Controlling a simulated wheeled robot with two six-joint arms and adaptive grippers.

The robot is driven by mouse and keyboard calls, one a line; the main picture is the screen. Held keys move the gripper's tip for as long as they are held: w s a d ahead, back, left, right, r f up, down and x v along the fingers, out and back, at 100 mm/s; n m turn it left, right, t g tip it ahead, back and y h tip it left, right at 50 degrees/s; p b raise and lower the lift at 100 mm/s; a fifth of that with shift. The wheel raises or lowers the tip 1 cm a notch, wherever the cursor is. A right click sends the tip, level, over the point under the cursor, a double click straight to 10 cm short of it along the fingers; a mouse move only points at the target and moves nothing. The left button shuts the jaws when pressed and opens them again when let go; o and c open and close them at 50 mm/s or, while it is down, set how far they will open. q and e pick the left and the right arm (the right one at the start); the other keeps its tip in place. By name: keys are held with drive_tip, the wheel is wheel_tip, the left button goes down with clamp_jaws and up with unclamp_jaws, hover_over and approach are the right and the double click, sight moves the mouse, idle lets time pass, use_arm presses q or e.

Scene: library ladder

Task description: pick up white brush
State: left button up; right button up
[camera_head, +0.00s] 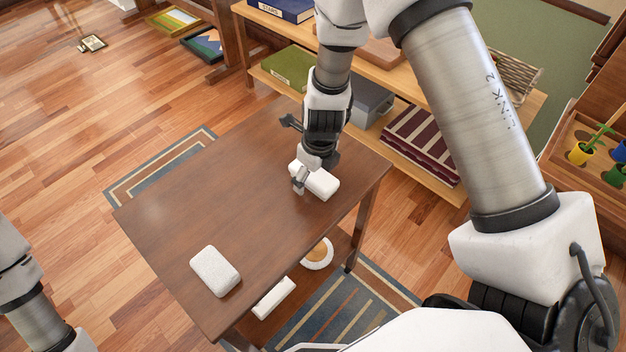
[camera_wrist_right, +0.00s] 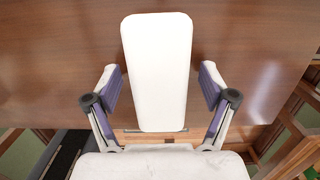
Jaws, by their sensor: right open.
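A white, rounded block, which looks like the white brush (camera_head: 322,182), lies on the dark wooden table under my right gripper (camera_head: 302,178). In the right wrist view the brush (camera_wrist_right: 157,70) lies lengthwise between the two spread fingers of my right gripper (camera_wrist_right: 162,85). A gap shows on both sides, so the gripper is open and not holding it. A second, similar white block (camera_head: 215,270) lies apart near the table's front left edge. Part of my left arm shows at the left edge of the head view; its gripper is out of frame.
The wooden table (camera_head: 185,215) is otherwise clear. Its lower shelf holds a white block (camera_head: 273,298) and a round white and tan item (camera_head: 318,253). A low bookshelf (camera_head: 262,78) with books and a grey box (camera_head: 370,102) stands close behind the table.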

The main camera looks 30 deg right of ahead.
drive_tip(key=shift+s+r, duration=0.15)
drive_tip(key=shift+r, duration=0.05)
drive_tip(key=shift+c, duration=0.7)
drive_tip(key=c, duration=1.2)
drive_tip(key=shift+o, duration=0.2)
drive_tip(key=r+p, duration=0.4)
drive_tip(key=r, duration=0.1)
drive_tip(key=shift+w+r, duration=0.2)
drive_tip(key=shift+r, duration=0.1)
drive_tip(key=r+p, duration=0.1)
drive_tip(key=r, duration=0.3)
drive_tip(key=shift+s+r, duration=0.1)
drive_tip(key=shift+s, duration=0.1)
drive_tip(key=shift+w, duration=0.1)
